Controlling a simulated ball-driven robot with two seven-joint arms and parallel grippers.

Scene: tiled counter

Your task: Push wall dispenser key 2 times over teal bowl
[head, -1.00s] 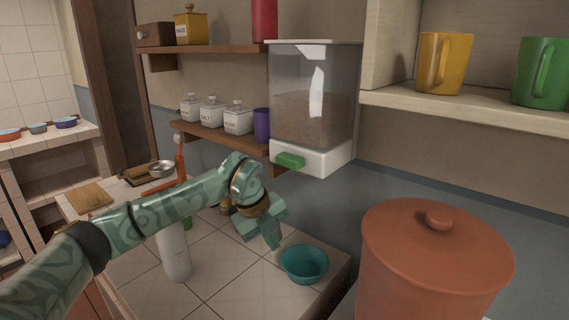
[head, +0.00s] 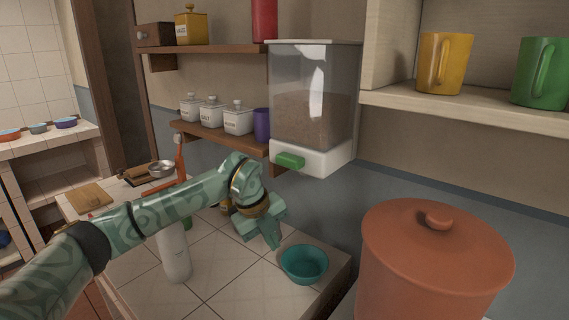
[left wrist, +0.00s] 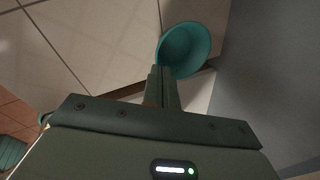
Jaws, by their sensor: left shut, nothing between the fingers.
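The wall dispenser (head: 312,100) is a clear bin with brown grains and a white base on the wall. Its green key (head: 290,160) sticks out at the front of the base. The teal bowl (head: 304,264) stands on the tiled counter below the dispenser, near the counter's right edge, and looks empty. It also shows in the left wrist view (left wrist: 184,50), just beyond my fingertips. My left gripper (head: 275,244) is shut and empty, pointing down beside the bowl's left side and below the key. The right gripper is not in view.
A large terracotta lidded jar (head: 430,260) stands at the right. A white bottle (head: 174,255) is near my left forearm. Shelves with white jars (head: 238,120) and a purple cup (head: 262,125) are left of the dispenser. Mugs (head: 444,62) sit on the right shelf. Front counter tiles are clear.

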